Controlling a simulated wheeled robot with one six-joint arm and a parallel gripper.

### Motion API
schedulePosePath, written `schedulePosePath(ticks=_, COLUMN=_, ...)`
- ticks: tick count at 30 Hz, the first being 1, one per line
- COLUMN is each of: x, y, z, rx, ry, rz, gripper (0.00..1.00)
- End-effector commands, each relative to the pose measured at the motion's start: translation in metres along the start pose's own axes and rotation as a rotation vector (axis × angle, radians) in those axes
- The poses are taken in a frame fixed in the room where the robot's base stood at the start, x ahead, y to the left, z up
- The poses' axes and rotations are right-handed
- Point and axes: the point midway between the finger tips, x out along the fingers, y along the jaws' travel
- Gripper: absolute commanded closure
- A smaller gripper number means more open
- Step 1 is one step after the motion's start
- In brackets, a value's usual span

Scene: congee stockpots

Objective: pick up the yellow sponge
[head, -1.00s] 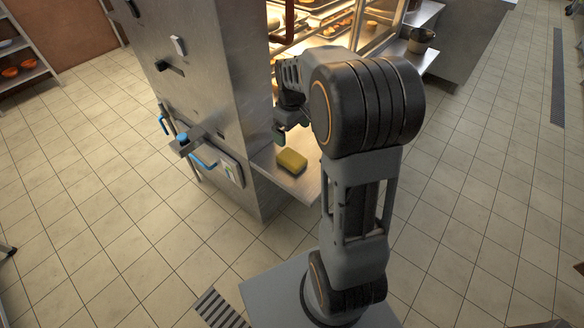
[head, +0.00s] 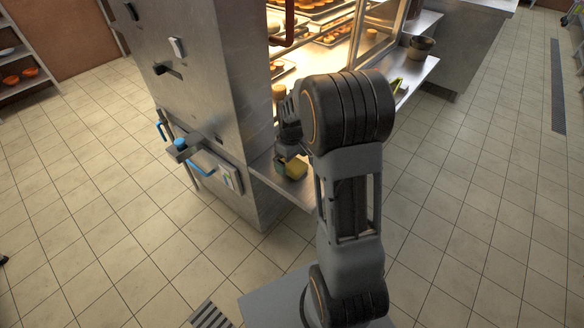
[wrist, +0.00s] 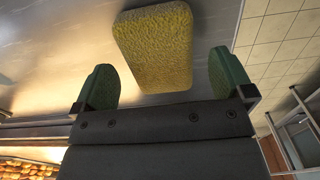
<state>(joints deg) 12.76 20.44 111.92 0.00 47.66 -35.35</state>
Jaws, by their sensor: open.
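The yellow sponge (head: 296,170) lies on a steel shelf (head: 262,168) at the side of the tall steel cabinet. In the wrist view the sponge (wrist: 155,45) is a rounded yellow block on the bare metal. My gripper (wrist: 168,85) is open, with one green-padded finger to the left of the sponge and one to the right. The sponge's near end reaches between the fingertips, with a gap on both sides. In the head view my gripper (head: 281,166) is right at the sponge and hides part of it.
The tall steel cabinet (head: 205,110) with blue-marked handles stands left of the shelf. A lit case with trays of baked goods (head: 325,35) is behind. A dark pot (head: 420,46) stands on a further ledge. The tiled floor (head: 480,200) at right is clear.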

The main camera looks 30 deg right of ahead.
Motion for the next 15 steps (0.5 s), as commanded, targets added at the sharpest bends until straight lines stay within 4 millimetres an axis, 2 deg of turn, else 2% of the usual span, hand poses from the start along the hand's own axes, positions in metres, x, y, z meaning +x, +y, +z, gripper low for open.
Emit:
schedulePosePath(ticks=1, x=0.011, y=0.000, z=0.000, rx=0.000, ry=-0.002, rz=-0.001, gripper=0.01)
schedulePosePath(ticks=3, x=0.018, y=0.000, z=0.000, rx=0.000, ry=-0.001, rz=-0.001, gripper=0.01)
schedulePosePath(ticks=11, x=0.020, y=0.000, z=0.000, rx=0.000, ry=0.000, rz=0.000, gripper=0.01)
schedulePosePath(ticks=15, x=0.020, y=0.000, z=0.000, rx=0.000, ry=0.000, rz=0.000, gripper=0.14)
